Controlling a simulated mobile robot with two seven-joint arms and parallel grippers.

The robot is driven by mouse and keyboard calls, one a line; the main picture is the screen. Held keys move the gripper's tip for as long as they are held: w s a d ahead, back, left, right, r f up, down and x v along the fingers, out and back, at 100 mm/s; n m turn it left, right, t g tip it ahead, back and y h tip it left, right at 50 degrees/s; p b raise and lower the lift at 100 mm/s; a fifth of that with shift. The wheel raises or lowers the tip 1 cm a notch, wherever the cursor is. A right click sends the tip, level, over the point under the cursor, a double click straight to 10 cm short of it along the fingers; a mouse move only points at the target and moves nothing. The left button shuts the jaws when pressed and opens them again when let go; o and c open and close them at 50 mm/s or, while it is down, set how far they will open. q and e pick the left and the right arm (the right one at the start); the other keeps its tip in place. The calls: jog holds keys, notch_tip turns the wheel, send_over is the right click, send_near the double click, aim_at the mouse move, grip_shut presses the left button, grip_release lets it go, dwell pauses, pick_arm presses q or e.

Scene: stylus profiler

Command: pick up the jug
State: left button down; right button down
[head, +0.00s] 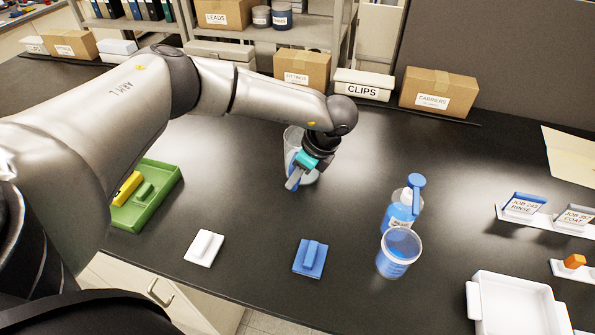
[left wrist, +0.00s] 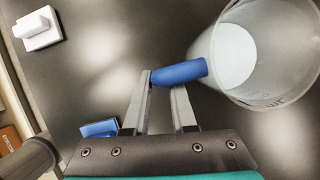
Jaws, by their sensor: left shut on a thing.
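The jug (head: 292,138) is a clear, wide-mouthed vessel near the middle of the dark bench in the head view, partly hidden behind my left gripper. In the left wrist view the jug (left wrist: 268,45) is at the upper right, with a white round area inside and a blue handle (left wrist: 182,72) pointing left. My left gripper (head: 294,178) is shut on that handle. In the left wrist view the fingers (left wrist: 165,82) are on either side of it. I cannot tell whether the jug's base touches the bench. My right gripper is not in view.
A blue-labelled pump bottle (head: 401,214) and a cup with blue contents (head: 397,255) stand to the right. A blue block (head: 310,258) and white block (head: 204,247) lie in front. A green tray (head: 165,188) is left, a white tray (head: 482,300) right. Boxes line the back.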

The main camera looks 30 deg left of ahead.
pick_arm(q)
notch_tip(320, 180, up, 20)
jog(key=shift+b, duration=0.35)
jog(key=c, duration=1.3)
grip_release()
grip_shut()
jog(key=shift+f, duration=0.1)
